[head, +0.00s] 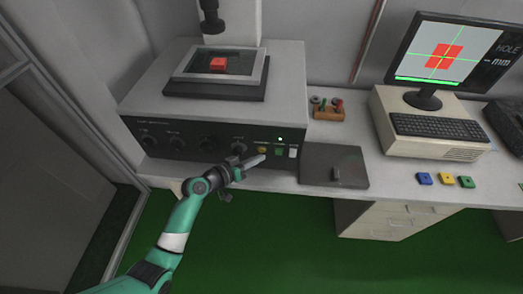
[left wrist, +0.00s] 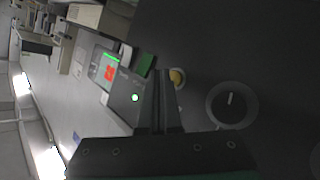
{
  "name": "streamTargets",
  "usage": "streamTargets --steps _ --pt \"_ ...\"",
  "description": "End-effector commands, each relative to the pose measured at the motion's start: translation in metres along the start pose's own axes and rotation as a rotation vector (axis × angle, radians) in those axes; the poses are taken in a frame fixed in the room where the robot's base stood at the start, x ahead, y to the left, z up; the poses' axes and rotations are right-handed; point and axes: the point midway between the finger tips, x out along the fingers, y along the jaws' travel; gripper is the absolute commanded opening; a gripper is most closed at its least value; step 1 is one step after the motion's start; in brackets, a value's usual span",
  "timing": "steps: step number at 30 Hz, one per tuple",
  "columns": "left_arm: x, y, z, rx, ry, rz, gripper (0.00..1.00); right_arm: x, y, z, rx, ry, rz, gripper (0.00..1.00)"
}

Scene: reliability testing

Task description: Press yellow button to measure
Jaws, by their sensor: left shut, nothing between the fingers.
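The yellow button (head: 262,149) is on the front panel of the measuring machine (head: 190,143), left of a green button (head: 279,151) and a white one (head: 292,153). My left gripper (head: 260,160) is shut and empty, its fingertips just in front of the panel near the yellow button. In the left wrist view the closed fingertips (left wrist: 164,74) lie right beside the yellow button (left wrist: 177,77), which is partly covered by them. I cannot tell whether they touch it. My right gripper is in neither view.
A red block (head: 217,64) sits on the machine's stage. A lit green lamp (head: 280,139) is above the buttons, and a dark knob (left wrist: 230,104) is close to the fingers. A monitor (head: 445,55) shows a red shape with green crosshairs. A dark box (head: 335,166) lies to the right.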

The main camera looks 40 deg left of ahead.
Motion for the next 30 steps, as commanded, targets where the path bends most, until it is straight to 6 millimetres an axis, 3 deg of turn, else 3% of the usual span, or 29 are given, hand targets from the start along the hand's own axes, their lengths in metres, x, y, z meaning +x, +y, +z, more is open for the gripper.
streamTargets --steps 30 --pt "0.0076 -0.0058 -0.0051 0.000 0.000 0.000 0.00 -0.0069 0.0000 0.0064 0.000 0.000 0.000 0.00"
